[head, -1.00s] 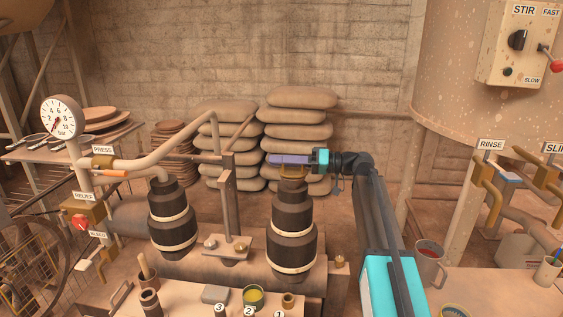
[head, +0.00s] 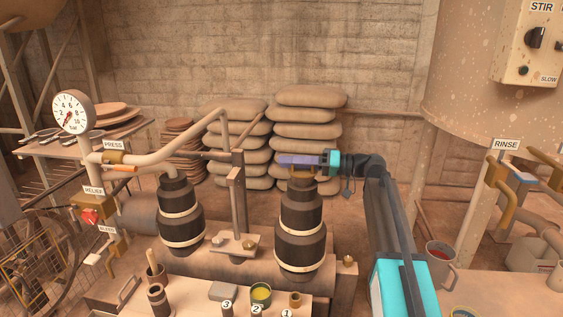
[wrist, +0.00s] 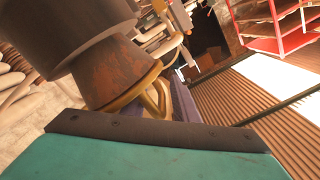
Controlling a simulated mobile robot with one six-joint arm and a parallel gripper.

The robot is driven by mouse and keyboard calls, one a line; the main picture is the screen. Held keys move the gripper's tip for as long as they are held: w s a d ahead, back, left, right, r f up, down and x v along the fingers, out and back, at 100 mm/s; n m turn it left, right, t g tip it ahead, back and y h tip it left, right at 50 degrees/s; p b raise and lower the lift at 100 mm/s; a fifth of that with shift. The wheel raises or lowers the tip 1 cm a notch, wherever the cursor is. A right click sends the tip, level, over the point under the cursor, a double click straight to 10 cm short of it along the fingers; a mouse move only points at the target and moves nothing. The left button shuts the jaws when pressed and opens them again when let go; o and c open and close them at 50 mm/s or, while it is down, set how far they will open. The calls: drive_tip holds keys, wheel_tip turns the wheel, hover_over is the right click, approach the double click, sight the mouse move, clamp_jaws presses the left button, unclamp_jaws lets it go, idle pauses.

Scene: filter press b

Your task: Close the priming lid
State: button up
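The right black pump cylinder (head: 300,215) stands upright with pale bands. A brass fitting (head: 303,174), apparently the priming lid, sits at its top. My gripper (head: 299,160), with purple fingers, reaches in from the right, level across this top. In the wrist view a brass rim (wrist: 128,88) circles the end of a rusty neck (wrist: 113,70), and a brass loop (wrist: 157,97) stands out from it. A purple finger (wrist: 184,106) shows right beside the loop. Whether the fingers touch or grip it cannot be told. The lid's exact angle is partly hidden.
A second black cylinder (head: 179,215) stands to the left, with a pipe (head: 190,142) running above it. A post (head: 238,195) rises between the cylinders. Stacked sacks (head: 308,130) lie behind. A bench (head: 205,311) with small pots is in front. A mug (head: 440,260) stands at right.

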idle(0.3)
drive_tip(key=s+d, duration=0.1)
drive_tip(key=d, duration=1.2)
drive_tip(key=shift+s+d+r+p, duration=0.15)
drive_tip(key=shift+s+d+p, duration=0.2)
drive_tip(key=shift+p, duration=0.05)
drive_tip(key=shift+s, duration=0.1)
